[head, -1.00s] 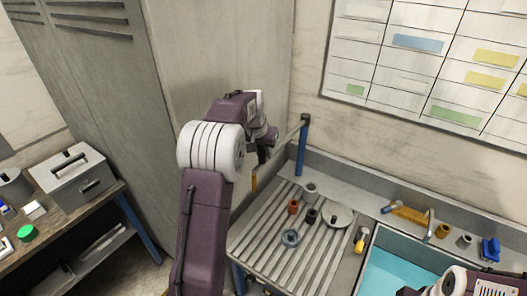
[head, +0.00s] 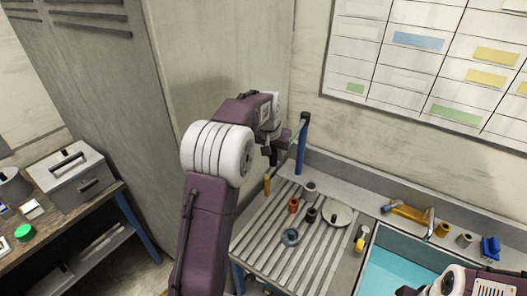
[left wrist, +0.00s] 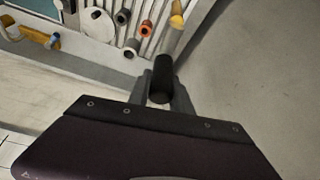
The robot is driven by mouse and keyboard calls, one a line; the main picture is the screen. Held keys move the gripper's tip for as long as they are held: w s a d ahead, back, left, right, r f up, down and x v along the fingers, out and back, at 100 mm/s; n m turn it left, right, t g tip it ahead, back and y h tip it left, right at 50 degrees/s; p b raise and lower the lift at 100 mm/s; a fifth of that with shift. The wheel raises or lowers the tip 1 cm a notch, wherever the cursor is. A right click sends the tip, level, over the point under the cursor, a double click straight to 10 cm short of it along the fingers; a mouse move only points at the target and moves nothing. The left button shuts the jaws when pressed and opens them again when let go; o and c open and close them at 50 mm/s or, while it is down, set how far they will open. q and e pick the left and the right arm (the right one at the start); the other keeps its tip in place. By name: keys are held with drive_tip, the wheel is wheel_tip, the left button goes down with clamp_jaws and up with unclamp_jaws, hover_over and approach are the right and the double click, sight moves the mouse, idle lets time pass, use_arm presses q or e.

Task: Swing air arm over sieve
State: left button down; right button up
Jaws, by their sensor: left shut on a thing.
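The air arm is a pale bar on a blue post (head: 302,148) at the back of the drainboard, with an orange tip (head: 267,184) hanging at its left end. My left gripper (head: 271,153) is by the bar's left end. In the left wrist view its fingers are shut around a black grip (left wrist: 161,80), with a grey tube and yellow tip beyond. A pale round disc (head: 342,214) and a blue-grey ring (head: 291,237) lie on the drainboard; I cannot tell which is the sieve. The tip is left of both. My right arm shows at bottom right; its jaws are unclear.
The ribbed drainboard (head: 262,262) also holds an orange cup (head: 293,205), a dark cup (head: 311,215), a grey cup (head: 310,188) and a yellow-headed tool (head: 361,238). A blue basin (head: 398,275) is to the right. A tall cabinet stands behind my left arm.

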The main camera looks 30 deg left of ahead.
use_arm(q)
drive_tip(key=w+d+p, duration=0.1)
drive_tip(key=d, duration=0.7)
drive_tip(key=shift+w+d, duration=0.3)
drive_tip(key=c, duration=1.2)
unclamp_jaws()
drive_tip(key=shift+o, duration=0.2)
drive_tip(key=b+v, duration=0.2)
drive_tip(key=v, duration=0.7)
